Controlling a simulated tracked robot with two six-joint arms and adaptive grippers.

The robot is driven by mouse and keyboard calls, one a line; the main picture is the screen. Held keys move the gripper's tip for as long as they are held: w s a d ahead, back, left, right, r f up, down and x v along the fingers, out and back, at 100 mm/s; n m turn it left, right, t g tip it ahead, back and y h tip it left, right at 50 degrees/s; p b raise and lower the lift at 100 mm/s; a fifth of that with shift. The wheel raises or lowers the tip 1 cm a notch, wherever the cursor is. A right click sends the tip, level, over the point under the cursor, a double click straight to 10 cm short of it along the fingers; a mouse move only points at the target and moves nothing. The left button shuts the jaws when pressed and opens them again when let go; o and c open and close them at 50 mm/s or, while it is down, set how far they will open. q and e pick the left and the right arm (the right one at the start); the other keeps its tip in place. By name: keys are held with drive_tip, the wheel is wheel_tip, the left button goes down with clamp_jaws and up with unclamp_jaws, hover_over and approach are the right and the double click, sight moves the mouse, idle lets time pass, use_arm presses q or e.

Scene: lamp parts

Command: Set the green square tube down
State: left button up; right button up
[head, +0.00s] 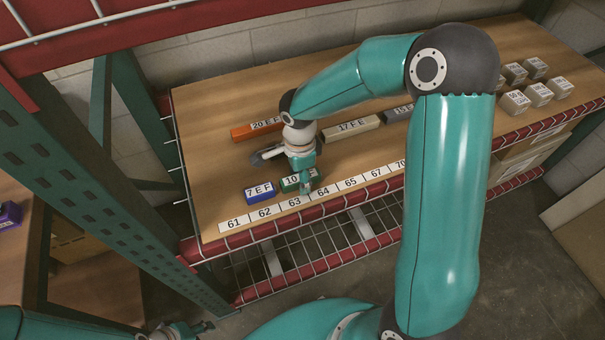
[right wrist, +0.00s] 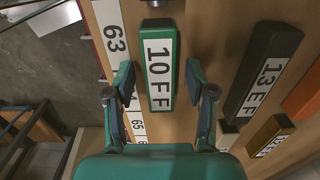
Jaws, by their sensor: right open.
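The green square tube (right wrist: 160,62), with a white label reading "10 FF", lies on the wooden shelf top behind the number strip, near 63. In the head view the tube (head: 289,184) is partly hidden by my right gripper (head: 305,181). In the right wrist view my right gripper (right wrist: 163,84) is open, one finger on each side of the tube, with a visible gap on both sides. My left gripper (head: 188,329) is at the bottom left edge of the head view, away from the shelf; its jaws are too unclear to read.
A blue tube (head: 260,193) lies just left of the green one. A dark tube (right wrist: 265,75) lies beside it. Orange (head: 257,130) and cream (head: 352,128) tubes lie farther back. Several small grey boxes (head: 538,93) stand at the right. The red shelf edge (head: 345,196) runs in front.

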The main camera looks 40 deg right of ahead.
drive_tip(key=shift+r, duration=0.15)
wheel_tip(320, 180, up, 7)
drive_tip(key=shift+r+p, duration=0.2)
drive_tip(key=shift+p, duration=0.1)
idle(0.4)
